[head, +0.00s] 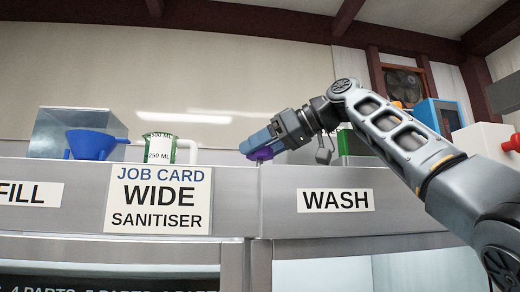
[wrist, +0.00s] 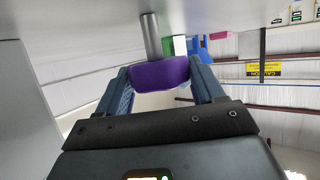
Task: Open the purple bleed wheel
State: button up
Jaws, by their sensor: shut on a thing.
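The purple bleed wheel (wrist: 160,75) sits between the two blue fingers of my gripper (wrist: 163,82) in the wrist view, with a grey metal stem (wrist: 151,37) running from it to a pale surface. In the head view my gripper (head: 262,146) reaches in from the right, above the seam of the grey panel. A sliver of the purple wheel (head: 260,155) shows under the fingers there; the rest is hidden. My gripper is shut on the wheel. I cannot tell how far the wheel is turned.
A green-marked measuring jug (head: 158,149) and a blue funnel (head: 91,144) stand left of my gripper. A job card (head: 157,200) reads wide sanitiser, beside a WASH label (head: 335,200).

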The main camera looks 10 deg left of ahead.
jog(key=shift+r, duration=0.1)
jog(key=o, duration=1)
jog(key=shift+c, duration=0.2)
jog(key=shift+d, duration=0.1)
jog(key=shift+b+v, duration=0.85)
jog(key=shift+v, duration=2.95)
jog(key=shift+s, duration=0.1)
